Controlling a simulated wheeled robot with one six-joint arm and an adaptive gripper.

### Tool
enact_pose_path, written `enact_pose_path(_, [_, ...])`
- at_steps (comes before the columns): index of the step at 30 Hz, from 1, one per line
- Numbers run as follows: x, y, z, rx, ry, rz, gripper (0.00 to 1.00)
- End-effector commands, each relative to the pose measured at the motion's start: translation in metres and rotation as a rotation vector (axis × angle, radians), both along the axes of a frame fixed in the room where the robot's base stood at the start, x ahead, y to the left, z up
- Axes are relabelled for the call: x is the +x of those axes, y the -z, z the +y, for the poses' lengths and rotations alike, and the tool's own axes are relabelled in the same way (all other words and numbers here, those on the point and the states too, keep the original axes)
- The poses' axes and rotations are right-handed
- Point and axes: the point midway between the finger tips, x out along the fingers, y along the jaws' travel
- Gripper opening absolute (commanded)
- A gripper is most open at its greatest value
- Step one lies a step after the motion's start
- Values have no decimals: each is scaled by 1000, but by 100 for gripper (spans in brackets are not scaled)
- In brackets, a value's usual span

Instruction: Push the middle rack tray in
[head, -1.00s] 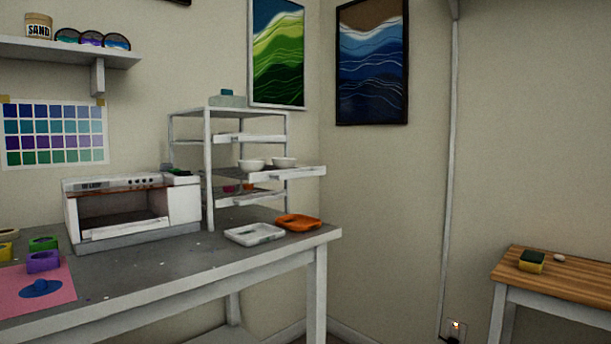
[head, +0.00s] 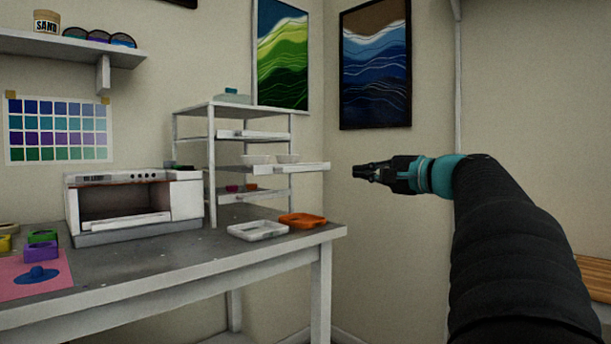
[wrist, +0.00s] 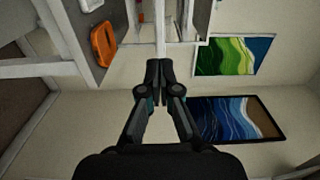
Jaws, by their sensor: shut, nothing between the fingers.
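The white rack (head: 211,150) stands on the grey workbench, with trays at three levels. Its middle tray (head: 290,168) sticks out to the right, past the rack's post, and carries two white bowls (head: 287,158). My gripper (head: 356,171) is shut and empty, to the right of the middle tray's outer end and at about its height. A gap shows between them in the head view. In the wrist view my gripper (wrist: 158,66) points toward the rack's edge (wrist: 160,25); the bowls cannot be made out there.
A white tray (head: 257,231) and an orange tray (head: 302,220) lie on the workbench (head: 190,262) below the rack. A small oven (head: 130,177) stands left of the rack. A blue wave picture (head: 375,65) hangs on the wall behind my gripper.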

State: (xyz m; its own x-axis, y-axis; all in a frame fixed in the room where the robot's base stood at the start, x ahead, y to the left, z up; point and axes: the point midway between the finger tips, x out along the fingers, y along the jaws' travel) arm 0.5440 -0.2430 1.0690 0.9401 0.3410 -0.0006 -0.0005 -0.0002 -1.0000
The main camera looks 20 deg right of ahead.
Motion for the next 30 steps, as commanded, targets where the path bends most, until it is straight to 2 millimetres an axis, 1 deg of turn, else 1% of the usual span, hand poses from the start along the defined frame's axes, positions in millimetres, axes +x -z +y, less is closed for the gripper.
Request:
enact_pose_path(5, [19,-1,7,3,-4,-1,0])
enact_pose_path(15, [78,-1,29,2,-5,0,0])
enact_pose_path(21, [108,-1,40,1,-3,-1,0])
enact_pose_path(25, [121,-1,45,1,-2,0,0])
enact_pose_path(30, [129,-1,47,0,-1,-1,0])
